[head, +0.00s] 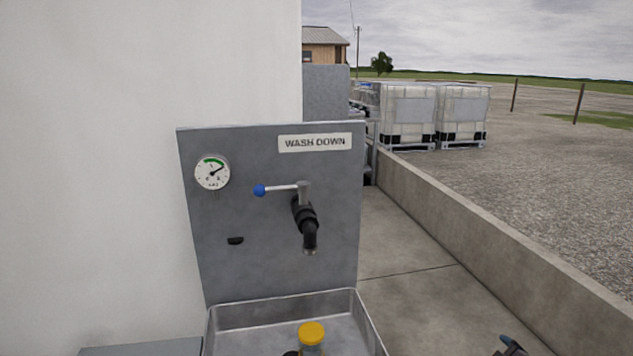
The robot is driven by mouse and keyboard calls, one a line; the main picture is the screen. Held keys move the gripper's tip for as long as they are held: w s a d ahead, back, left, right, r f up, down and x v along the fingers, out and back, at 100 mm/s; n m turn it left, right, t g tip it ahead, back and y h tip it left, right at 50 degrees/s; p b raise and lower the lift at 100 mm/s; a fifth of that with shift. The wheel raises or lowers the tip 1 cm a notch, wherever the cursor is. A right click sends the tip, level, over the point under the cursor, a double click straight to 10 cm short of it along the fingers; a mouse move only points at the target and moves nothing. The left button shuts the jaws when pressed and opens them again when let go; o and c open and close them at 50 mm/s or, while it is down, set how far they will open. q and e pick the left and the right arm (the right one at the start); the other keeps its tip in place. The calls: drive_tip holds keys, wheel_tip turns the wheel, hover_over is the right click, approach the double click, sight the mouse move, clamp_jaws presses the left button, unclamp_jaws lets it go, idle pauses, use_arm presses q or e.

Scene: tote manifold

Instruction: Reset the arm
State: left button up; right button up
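A small dark and teal part (511,346), probably the tip of my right gripper, shows at the bottom edge right of centre. It is over the concrete floor, right of the metal basin, and apart from everything on the panel. Most of it is cut off, so I cannot tell its opening. My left gripper is not in view. The grey wash down panel (270,260) carries a tap (308,225) with a lever ending in a blue knob (260,190). The lever points left, about level.
A metal basin (283,313) sits below the tap, holding a yellow-capped container (312,334) with a dark object beside it. A gauge (212,172) is on the panel. A white wall (100,170) stands left. A low concrete wall (500,245) runs along the right; the floor between is clear.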

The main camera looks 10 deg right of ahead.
drive_tip(key=s+a+f+m+g+y, duration=0.1)
drive_tip(key=s+a+f, duration=0.3)
drive_tip(key=s+a, duration=0.3)
drive_tip(key=s+a+f+m+y, duration=0.1)
drive_tip(key=s+a+f, duration=0.3)
drive_tip(key=s+a, duration=0.3)
drive_tip(key=s+a+r+m+p, duration=0.2)
drive_tip(key=s+a+r+m, duration=0.1)
drive_tip(key=s+a, duration=0.6)
drive_tip(key=shift+s+g, duration=0.3)
drive_tip(key=shift+s, duration=0.05)
